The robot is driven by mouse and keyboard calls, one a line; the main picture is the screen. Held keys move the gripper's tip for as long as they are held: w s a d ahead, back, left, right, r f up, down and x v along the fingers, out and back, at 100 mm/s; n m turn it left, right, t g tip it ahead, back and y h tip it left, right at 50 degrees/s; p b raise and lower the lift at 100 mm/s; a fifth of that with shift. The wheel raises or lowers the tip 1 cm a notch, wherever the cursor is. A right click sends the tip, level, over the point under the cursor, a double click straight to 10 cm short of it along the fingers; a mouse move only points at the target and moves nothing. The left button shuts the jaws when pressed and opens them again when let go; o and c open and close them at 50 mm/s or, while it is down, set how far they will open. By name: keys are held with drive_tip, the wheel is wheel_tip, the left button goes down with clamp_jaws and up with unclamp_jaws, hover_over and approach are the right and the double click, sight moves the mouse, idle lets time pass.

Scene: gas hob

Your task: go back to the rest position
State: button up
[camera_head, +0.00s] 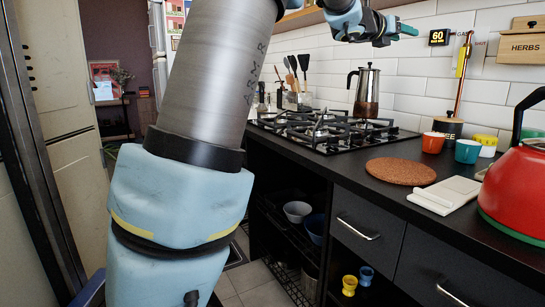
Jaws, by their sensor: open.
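My gripper (404,29) is at the top of the head view, raised above the counter in front of the white tiled wall. Its teal fingers point to the right. The fingers look apart and nothing shows between them. It touches nothing that I can see. My arm fills the left middle of the view and hides part of the floor and the left end of the counter. The gas hob (330,149) lies below and to the left of my gripper.
A round cork mat (400,171), a white spoon rest (445,194) and a red kettle (515,195) are on the dark counter. Small cups, including an orange one (433,142), stand near the wall. Utensils (291,75) stand behind the hob. Open shelves hold bowls (297,211).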

drive_tip(key=w+a+f+n+t+y, duration=0.25)
drive_tip(key=a+f+n+y, duration=0.85)
drive_tip(key=a+f+n, duration=1.25)
drive_tip(key=s+a+f+n+g+y, duration=0.3)
drive_tip(key=s+a+f+n+g, duration=0.2)
drive_tip(key=s+a+f+n, duration=0.6)
drive_tip(key=s+a+f+n+g, duration=0.25)
drive_tip(key=s+f+n, duration=0.2)
drive_tip(key=s, duration=0.25)
drive_tip(key=s+a+f+n+g, duration=0.2)
drive_tip(key=s+a+f+n, duration=0.25)
drive_tip(key=s, duration=0.35)
wheel_tip(320, 180, down, 10)
drive_tip(key=r+g+b, duration=0.1)
drive_tip(key=b, duration=0.9)
wheel_tip(320, 180, up, 34)
drive_tip(key=s+p, duration=0.1)
drive_tip(key=p, duration=3.4)
drive_tip(key=shift+d+y, duration=0.3)
drive_tip(key=shift+d, duration=0.1)
drive_tip(key=shift+r+n, duration=0.1)
drive_tip(key=shift+n, duration=0.15)
